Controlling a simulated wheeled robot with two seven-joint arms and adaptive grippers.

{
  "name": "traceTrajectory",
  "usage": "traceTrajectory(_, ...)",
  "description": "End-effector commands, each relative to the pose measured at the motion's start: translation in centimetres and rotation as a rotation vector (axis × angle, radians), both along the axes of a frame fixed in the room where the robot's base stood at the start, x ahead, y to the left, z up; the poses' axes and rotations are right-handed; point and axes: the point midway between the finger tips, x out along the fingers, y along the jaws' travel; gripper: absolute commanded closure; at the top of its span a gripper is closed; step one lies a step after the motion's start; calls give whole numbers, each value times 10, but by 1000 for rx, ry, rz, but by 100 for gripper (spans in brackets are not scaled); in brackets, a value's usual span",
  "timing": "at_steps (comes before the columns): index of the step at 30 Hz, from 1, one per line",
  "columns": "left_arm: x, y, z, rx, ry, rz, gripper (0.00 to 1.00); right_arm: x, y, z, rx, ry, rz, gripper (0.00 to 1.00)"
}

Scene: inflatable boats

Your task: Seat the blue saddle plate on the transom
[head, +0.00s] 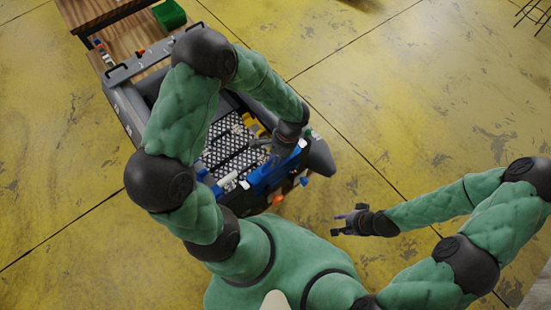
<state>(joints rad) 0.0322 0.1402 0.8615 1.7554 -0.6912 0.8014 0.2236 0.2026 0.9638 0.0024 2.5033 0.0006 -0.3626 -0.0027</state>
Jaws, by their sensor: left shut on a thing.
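The grey inflatable boat (318,157) lies below me, its transom end towards me. The blue saddle plate (268,178) is a long blue piece at the transom, running up to the right between the boat's side tubes. My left gripper (272,156) reaches down over the plate's upper edge and is shut on it. The arm hides part of the boat, and I cannot tell whether the plate is fully down on the transom. My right gripper (340,222) is empty over the floor, right of the boat, with its fingers apart.
A patterned dark floor panel (230,148) and a yellow part (252,124) are inside the boat. An orange part (277,200) is below the transom. A wooden bench (125,38) with a green bin (169,14) stands at the upper left.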

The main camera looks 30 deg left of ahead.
Motion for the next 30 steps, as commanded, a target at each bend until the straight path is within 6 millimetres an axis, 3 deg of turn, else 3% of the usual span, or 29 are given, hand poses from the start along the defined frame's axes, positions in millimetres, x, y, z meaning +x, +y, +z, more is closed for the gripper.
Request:
traceTrajectory(3,1,0,1,1,-1,1,100,0,0,1,0,0,0,60)
traceTrajectory(4,1,0,1,1,-1,1,74,0,0,1,0,0,0,60)
traceTrajectory(6,1,0,1,1,-1,0,54,0,0,1,0,0,0,60)
traceTrajectory(7,0,0,1,1,-1,0,49,0,0,1,0,0,0,60)
traceTrajectory(20,2,-1,7,0,-2,-1,49,0,0,0,0,0,0,60)
traceTrajectory(30,19,-9,64,0,-5,-1,49,0,0,0,0,0,0,60)
